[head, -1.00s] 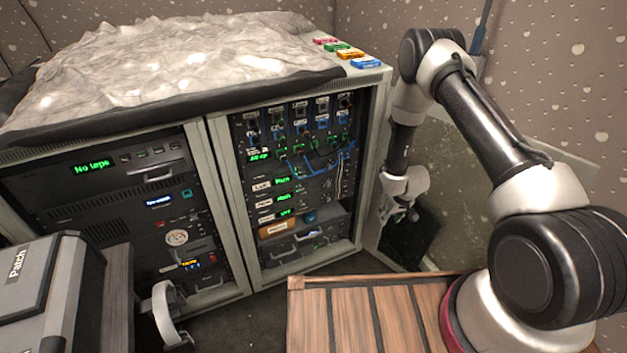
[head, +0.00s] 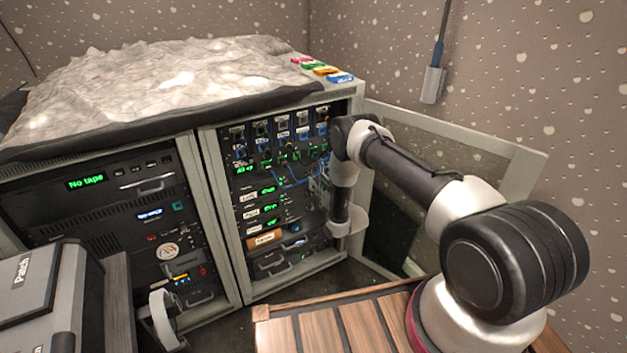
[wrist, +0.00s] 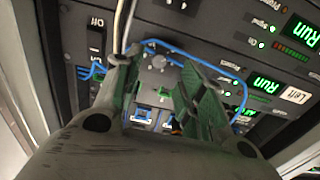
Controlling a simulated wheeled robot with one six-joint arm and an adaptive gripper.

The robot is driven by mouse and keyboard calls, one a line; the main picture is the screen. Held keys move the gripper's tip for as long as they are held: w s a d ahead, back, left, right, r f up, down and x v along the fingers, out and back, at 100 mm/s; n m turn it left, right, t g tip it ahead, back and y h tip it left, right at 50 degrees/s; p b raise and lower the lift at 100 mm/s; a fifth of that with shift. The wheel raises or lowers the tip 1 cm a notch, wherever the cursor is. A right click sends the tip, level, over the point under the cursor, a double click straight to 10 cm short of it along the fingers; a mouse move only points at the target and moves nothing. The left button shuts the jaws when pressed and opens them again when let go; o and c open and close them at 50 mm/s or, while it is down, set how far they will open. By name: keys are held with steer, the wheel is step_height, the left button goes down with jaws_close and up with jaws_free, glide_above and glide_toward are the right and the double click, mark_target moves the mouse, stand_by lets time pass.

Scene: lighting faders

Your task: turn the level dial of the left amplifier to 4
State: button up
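A label reading "Left" (wrist: 295,95) sits beside a green "Run" display (wrist: 265,84) at the right of the wrist view. A grey round dial (wrist: 158,62) with small marks around it shows between the fingertips; whether it belongs to the left amplifier I cannot tell. My gripper (wrist: 155,75) is open, its two green-padded fingers on either side of this dial, with no clear contact. The dial's pointer and number are too small to read. In the head view, amplifier rows (head: 252,212) with green displays show in the right-hand rack; my arm hides my gripper there.
A blue cable (wrist: 210,65) loops around the dial area, and pale cables (wrist: 125,25) run past the left finger. An "Off" switch (wrist: 96,40) is at left. An open rack door (head: 455,135) stands right of my arm. A slatted wooden surface (head: 330,320) lies in front.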

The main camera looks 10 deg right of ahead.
mark_target(313, 176)
steer(key=shift+x, duration=1.95)
steer(key=shift+c, duration=0.2)
jaws_close()
